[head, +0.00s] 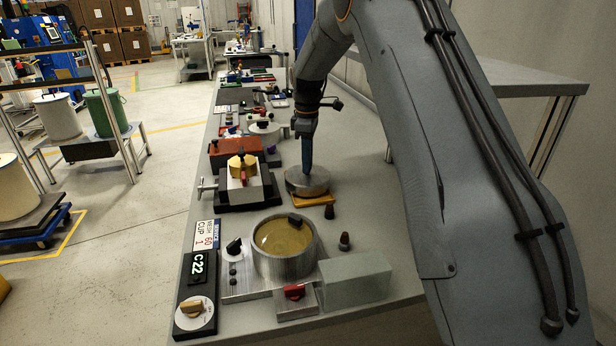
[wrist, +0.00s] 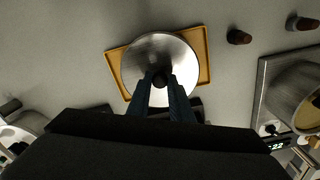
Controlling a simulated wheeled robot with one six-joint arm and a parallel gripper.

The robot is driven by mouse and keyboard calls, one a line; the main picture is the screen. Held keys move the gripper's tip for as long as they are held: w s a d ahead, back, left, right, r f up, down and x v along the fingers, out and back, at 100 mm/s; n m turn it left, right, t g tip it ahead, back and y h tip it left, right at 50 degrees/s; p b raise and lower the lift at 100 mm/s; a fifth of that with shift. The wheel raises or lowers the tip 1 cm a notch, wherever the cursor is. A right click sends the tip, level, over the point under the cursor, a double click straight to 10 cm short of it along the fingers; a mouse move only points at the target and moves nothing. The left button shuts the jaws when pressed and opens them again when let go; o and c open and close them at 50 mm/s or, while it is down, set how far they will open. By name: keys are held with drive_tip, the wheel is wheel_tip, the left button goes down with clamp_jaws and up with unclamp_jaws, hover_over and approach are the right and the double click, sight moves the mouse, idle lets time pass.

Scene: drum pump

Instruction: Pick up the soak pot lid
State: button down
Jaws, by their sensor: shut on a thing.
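The soak pot lid (head: 303,184) is a round, brushed-metal disc at the orange tray (head: 318,200). The wrist view shows the lid (wrist: 150,52) from above, covering the middle of the tray (wrist: 204,48), with a small dark knob at its centre. My gripper (head: 307,165) points straight down over the lid. In the wrist view my gripper (wrist: 160,82) has its two blue fingers closed on the knob. The lid looks level; I cannot tell whether it touches the tray. The open soak pot (head: 285,262) holds amber liquid nearer the front.
Two dark pegs (head: 344,241) stand right of the pot. A translucent block (head: 355,281), a red knob (head: 293,291) and a panel reading C22 (head: 197,266) are at the front. A clamp fixture with a yellow piece (head: 241,166) stands left of the lid.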

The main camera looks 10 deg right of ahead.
wheel_tip(320, 180, up, 7)
drive_tip(key=shift+w+f+b, duration=0.1)
drive_tip(key=shift+b, duration=0.8)
drive_tip(key=shift+s, duration=0.35)
drive_tip(key=s+r, duration=0.3)
drive_tip(key=s, duration=1.4)
drive_tip(key=shift+s+r, duration=0.2)
drive_tip(key=shift+s, duration=0.05)
drive_tip(key=shift+s, duration=0.1)
